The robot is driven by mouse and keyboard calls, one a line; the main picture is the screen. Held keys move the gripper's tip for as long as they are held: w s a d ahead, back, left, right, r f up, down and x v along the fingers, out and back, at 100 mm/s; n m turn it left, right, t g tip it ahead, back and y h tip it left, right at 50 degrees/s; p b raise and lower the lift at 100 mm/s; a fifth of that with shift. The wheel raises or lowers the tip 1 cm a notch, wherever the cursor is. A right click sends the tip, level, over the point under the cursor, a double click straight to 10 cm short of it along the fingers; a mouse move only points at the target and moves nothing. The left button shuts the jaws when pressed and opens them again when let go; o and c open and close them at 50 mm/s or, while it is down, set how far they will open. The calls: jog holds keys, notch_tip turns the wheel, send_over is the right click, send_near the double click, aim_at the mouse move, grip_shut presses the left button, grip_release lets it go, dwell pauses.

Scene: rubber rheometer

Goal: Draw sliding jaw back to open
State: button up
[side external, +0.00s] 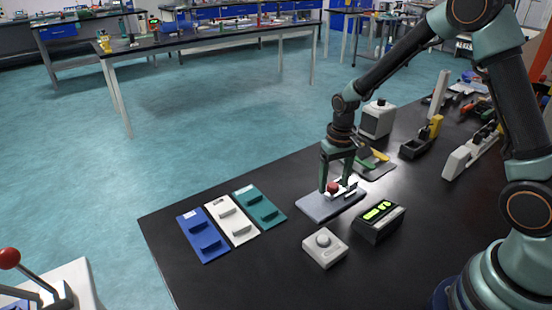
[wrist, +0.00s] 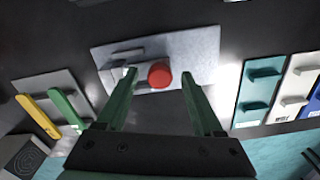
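A grey base plate (side external: 318,208) lies on the black bench and also shows in the wrist view (wrist: 205,58). A red round knob (side external: 333,187) stands on it, also seen in the wrist view (wrist: 159,74). Pale jaw-like blocks (side external: 350,189) sit beside the knob; I cannot tell which one slides or how wide their gap is. My gripper (side external: 337,186) points down over the plate. In the wrist view its green fingers (wrist: 158,76) are apart, one on each side of the red knob, with visible gaps to it. Contact is not visible.
A black unit with a green display (side external: 378,220) and a white box with a round button (side external: 325,247) stand in front. Blue (side external: 202,248), white (side external: 231,232) and teal (side external: 259,217) panels lie left. A tray with yellow- and green-handled tools (side external: 374,172) lies behind.

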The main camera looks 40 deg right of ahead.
grip_shut()
jog(key=shift+a+r, duration=0.1)
dwell(1.2)
